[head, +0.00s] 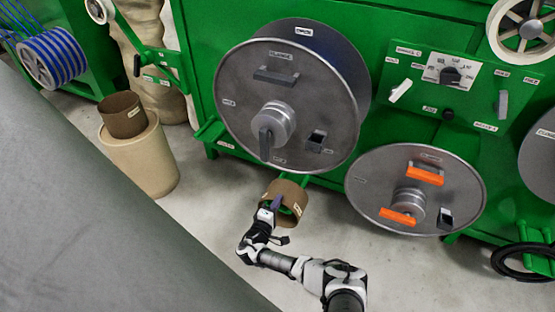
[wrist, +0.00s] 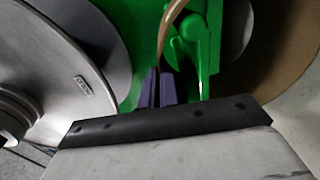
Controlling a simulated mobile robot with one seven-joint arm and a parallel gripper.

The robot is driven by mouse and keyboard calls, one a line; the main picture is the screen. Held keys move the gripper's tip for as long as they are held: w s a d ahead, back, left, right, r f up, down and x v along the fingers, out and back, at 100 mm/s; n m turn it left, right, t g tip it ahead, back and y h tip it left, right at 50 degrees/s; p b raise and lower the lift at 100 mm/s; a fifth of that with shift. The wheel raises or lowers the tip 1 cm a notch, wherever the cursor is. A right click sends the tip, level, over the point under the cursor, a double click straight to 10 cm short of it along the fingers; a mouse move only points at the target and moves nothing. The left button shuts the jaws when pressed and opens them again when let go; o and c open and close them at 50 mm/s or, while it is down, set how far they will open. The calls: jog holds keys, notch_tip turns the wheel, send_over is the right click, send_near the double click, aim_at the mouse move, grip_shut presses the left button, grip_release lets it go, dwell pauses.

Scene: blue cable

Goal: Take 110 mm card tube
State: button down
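A short brown card tube (head: 291,193) is below the large grey reel in the head view, open end toward the camera. Its small label is too small to read. The wrist view shows its curved wall (wrist: 292,75) at right and its thin edge coming down to my fingers. My gripper (head: 277,203) has its purple fingertips at the tube's left wall. In the wrist view the fingertips (wrist: 160,88) are close together with the wall's edge between them. A second brown tube (head: 122,117) stands on a beige drum at left, its size also unreadable.
A green machine (head: 215,100) carries the large grey reel (head: 235,85) just above the tube and a lower reel (head: 455,190) with orange handles at right. A green lever (wrist: 205,40) shows close behind the fingers. A grey surface (head: 90,210) fills the lower left. Floor is open around the arm.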

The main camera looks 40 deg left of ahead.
jog(key=shift+s+d+p, duration=0.15)
jog(key=shift+s+p, duration=0.15)
jog(key=shift+s, duration=0.3)
dwell(0.7)
